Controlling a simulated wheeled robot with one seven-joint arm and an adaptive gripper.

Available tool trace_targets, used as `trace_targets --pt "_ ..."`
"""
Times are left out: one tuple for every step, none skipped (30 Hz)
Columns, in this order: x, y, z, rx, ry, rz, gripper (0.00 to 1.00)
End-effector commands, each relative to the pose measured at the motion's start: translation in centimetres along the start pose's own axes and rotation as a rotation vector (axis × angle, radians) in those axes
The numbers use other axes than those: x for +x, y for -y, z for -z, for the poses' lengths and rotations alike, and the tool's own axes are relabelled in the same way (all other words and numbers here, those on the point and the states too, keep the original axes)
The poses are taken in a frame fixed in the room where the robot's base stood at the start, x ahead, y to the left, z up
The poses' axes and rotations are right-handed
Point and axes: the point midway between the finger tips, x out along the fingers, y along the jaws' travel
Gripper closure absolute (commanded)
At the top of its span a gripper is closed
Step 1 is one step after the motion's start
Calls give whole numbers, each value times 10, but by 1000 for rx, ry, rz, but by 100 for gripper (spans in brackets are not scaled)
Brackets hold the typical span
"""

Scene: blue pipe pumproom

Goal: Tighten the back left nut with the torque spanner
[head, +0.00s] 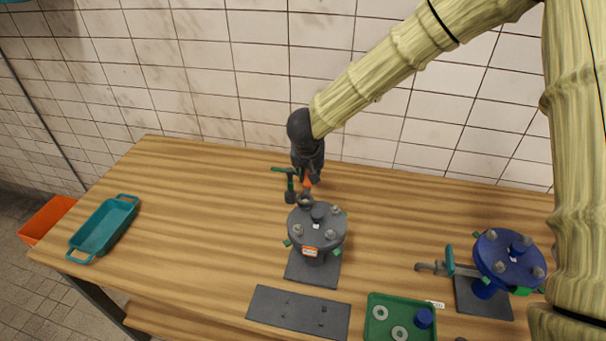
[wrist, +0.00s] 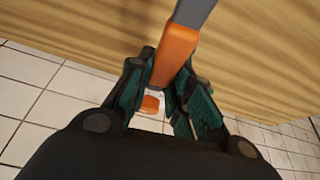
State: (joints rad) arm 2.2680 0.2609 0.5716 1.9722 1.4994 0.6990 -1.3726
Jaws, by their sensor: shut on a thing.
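My gripper (head: 303,178) is shut on the orange handle of the torque spanner (head: 308,183), behind the grey flange. In the wrist view, the teal fingers (wrist: 163,92) close around the spanner's orange handle (wrist: 176,50), and its grey shaft runs out of the top of the picture. The grey round flange (head: 317,231) stands on a dark base plate, with nuts around its top. The spanner's grey head (head: 304,199) is at the back left nut; I cannot tell whether it is seated around the nut, which is mostly hidden.
A green tray (head: 389,298) with rings and a dark flat plate (head: 298,313) lie in front. A teal tray (head: 103,229) sits at the far left. The table between is clear.

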Motion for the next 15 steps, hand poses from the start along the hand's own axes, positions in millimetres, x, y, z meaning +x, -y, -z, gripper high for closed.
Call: trace_targets --pt "3 -1 -1 8 0 -4 100" --pt "3 -2 -1 14 0 -7 100" --pt "3 -3 -1 21 0 -10 100" --pt "3 -3 -2 27 1 -12 100" --pt "3 -4 -2 33 1 -15 100" --pt "3 -5 -2 41 1 -18 100" --pt "3 -6 -2 47 1 -20 100" --pt "3 -6 -1 53 1 -23 100" --pt "3 -7 -1 60 0 -26 100" --pt "3 -8 -1 66 0 -29 100" --pt "3 -8 -1 72 0 -32 100" --pt "2 -9 -2 80 0 -35 100" --pt "2 -10 -2 85 0 -37 100" --pt "2 -11 -2 91 0 -40 100" --pt "3 -11 -2 98 0 -43 100"
